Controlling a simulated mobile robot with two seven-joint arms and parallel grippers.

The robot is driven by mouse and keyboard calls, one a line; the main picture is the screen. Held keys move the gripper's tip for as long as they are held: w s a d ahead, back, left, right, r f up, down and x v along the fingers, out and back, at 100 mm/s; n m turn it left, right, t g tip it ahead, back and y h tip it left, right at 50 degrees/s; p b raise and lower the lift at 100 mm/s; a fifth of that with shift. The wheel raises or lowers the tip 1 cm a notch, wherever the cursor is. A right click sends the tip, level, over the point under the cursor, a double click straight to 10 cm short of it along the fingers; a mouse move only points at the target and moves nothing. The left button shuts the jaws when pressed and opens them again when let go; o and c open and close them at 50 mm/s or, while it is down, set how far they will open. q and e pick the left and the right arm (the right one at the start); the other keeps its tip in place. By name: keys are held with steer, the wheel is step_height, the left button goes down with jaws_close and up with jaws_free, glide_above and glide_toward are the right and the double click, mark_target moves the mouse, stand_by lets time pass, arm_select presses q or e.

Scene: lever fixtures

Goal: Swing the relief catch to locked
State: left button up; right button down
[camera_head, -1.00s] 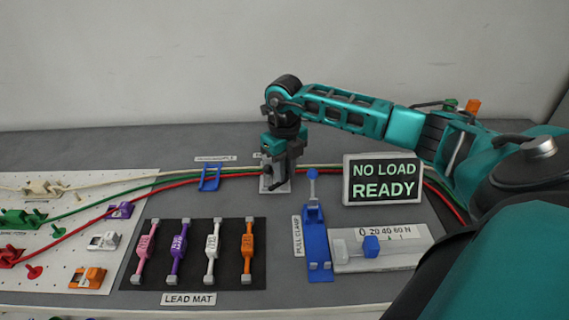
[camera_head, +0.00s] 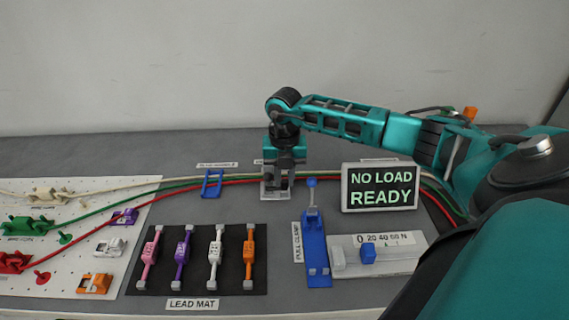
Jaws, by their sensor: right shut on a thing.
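A small grey fixture (camera_head: 268,194) stands at the back middle of the bench, where the cables pass; I take it to be the relief catch. My right gripper (camera_head: 283,173) reaches down onto it from above and is shut on its moving part. The jaws hide most of that part, so its exact angle cannot be told. The label behind the fixture is mostly covered by the gripper. My left gripper is not in view.
A blue frame (camera_head: 212,184) stands just left of the fixture. The NO LOAD READY display (camera_head: 380,187) and the blue pull clamp (camera_head: 316,245) are to the right. The lead mat (camera_head: 200,284) with several coloured leads lies in front. White, green and red cables cross the back.

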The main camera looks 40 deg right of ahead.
stand_by(0.4)
steer(key=c, duration=1.3)
jaws_free()
steer(key=o, duration=0.3)
